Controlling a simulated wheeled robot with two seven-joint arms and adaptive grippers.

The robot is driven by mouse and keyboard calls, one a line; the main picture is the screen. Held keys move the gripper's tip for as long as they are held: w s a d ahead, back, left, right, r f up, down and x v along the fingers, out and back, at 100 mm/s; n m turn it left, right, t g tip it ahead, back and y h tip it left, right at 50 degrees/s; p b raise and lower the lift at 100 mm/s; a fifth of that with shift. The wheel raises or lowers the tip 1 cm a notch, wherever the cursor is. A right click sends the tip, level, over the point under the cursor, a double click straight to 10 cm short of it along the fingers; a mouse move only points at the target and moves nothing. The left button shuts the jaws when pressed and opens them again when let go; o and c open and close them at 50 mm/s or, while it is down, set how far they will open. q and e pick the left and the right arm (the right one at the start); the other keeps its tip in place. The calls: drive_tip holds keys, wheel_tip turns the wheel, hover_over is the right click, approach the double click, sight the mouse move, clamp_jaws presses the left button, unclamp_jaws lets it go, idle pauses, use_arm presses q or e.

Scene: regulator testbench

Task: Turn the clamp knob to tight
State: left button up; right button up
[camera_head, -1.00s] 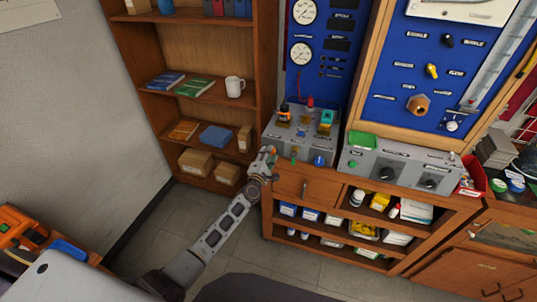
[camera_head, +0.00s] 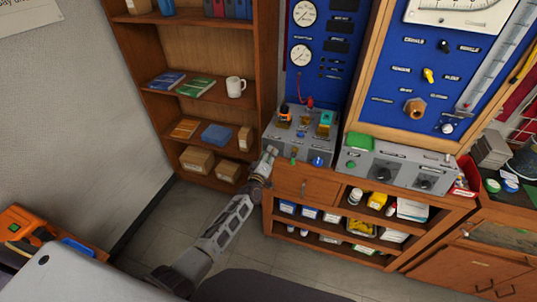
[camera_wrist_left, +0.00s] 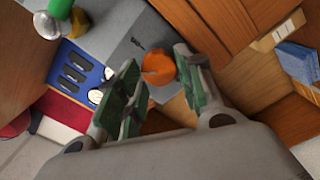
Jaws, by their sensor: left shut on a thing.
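An orange round knob (camera_wrist_left: 158,66) shows in the left wrist view, on the side of a grey box (camera_wrist_left: 128,38) with a small dark label. I take it for the clamp knob. My left gripper (camera_wrist_left: 160,88) has its green-padded fingers on either side of the knob and is shut on it. In the head view my left gripper (camera_head: 269,158) is at the left front corner of the grey box (camera_head: 300,145) on the bench. The knob is hidden there. Its pointer or mark cannot be made out. My right gripper is not in view.
The grey box carries small coloured fittings and a blue knob (camera_head: 317,161). A second grey control box (camera_head: 395,165) stands to its right, below blue gauge panels. A wooden shelf (camera_head: 205,95) with books and a white mug (camera_head: 236,86) is close on the left.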

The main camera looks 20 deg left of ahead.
use_arm(q)
drive_tip(key=shift+d+m+p, duration=0.2)
drive_tip(key=shift+m+p, duration=0.8)
drive_tip(key=shift+m, duration=3.8)
drive_tip(key=shift+f, duration=0.1)
drive_tip(key=o, duration=1)
drive_tip(key=s, duration=1.2)
drive_tip(key=shift+a, duration=0.25)
